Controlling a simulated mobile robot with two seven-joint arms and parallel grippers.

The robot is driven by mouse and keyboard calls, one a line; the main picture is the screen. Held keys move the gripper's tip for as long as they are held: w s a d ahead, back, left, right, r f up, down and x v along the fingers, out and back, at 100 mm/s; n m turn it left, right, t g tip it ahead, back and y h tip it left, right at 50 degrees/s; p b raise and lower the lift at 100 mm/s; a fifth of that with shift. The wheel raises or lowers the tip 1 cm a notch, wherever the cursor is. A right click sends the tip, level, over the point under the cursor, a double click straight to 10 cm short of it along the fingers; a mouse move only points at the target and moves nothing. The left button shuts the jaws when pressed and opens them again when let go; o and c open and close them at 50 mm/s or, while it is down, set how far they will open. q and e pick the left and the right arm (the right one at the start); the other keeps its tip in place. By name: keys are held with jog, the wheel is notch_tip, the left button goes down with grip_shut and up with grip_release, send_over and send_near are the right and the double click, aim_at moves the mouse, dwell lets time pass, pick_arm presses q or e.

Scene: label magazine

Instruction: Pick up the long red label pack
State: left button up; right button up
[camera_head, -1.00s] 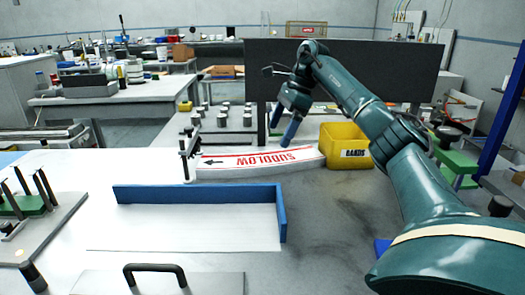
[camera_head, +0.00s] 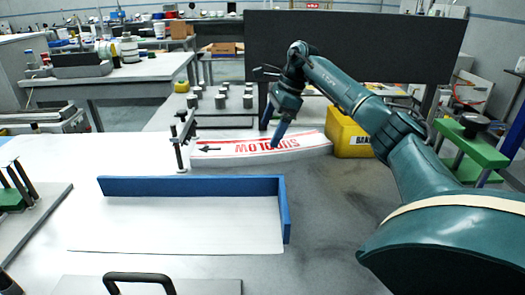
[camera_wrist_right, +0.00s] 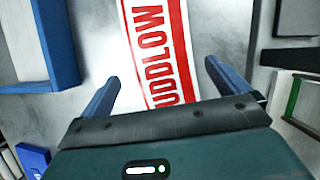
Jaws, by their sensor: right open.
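The long label pack (camera_head: 305,143) is white with red bands and large red lettering, and lies slightly curved on the bench in the head view. My right gripper (camera_head: 272,136) is over its middle, blue fingers pointing down. In the right wrist view the pack (camera_wrist_right: 160,40) runs between the two spread fingers of the right gripper (camera_wrist_right: 161,72), with space on both sides. The right gripper is open and empty. Whether the fingertips reach down beside the pack is unclear. My left gripper is not in view.
A yellow bin (camera_head: 347,134) stands close to the pack's right end. A post fixture (camera_head: 182,143) stands at its left end. A blue-walled tray (camera_head: 190,187) lies in front. A dark panel (camera_head: 350,45) stands behind. The grey bench right of the tray is clear.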

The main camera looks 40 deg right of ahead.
aim_at(264, 145)
jog(key=shift+x, duration=2.7)
jog(key=shift+d, duration=0.15)
jog(key=shift+c, duration=0.4)
jog(key=c, duration=1.1)
jog(key=shift+r, duration=0.1)
